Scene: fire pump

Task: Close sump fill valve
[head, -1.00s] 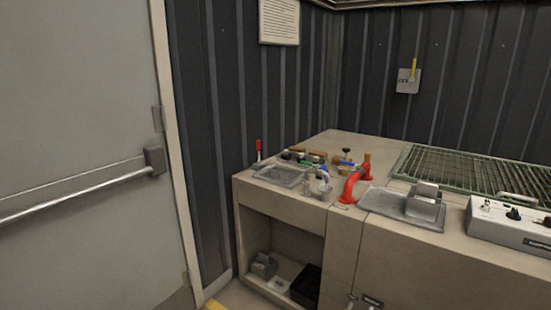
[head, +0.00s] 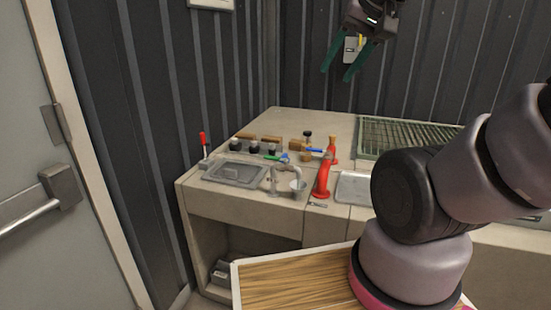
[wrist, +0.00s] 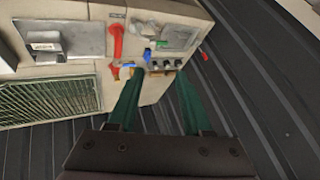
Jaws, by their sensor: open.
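My gripper (head: 337,75) is open and empty, high in front of the back wall and above the counter; its two green fingers also show in the wrist view (wrist: 158,75). I cannot tell for sure which fitting is the sump fill valve. Candidates at the counter's back left are a brass valve with a blue handle (head: 315,150), a green-handled fitting (head: 270,157) and several black knobs (head: 253,147). A red lever (head: 203,141) stands at the left corner. In the wrist view, the knobs (wrist: 167,65) and blue handle (wrist: 128,66) appear beyond the fingers, apart from them.
A red curved pipe (head: 323,178), a small tap (head: 273,181), a cup (head: 298,188) and a grey basin (head: 234,173) are on the counter (head: 335,122). A green grating (head: 400,137) lies to the right. A door (head: 75,240) is at left.

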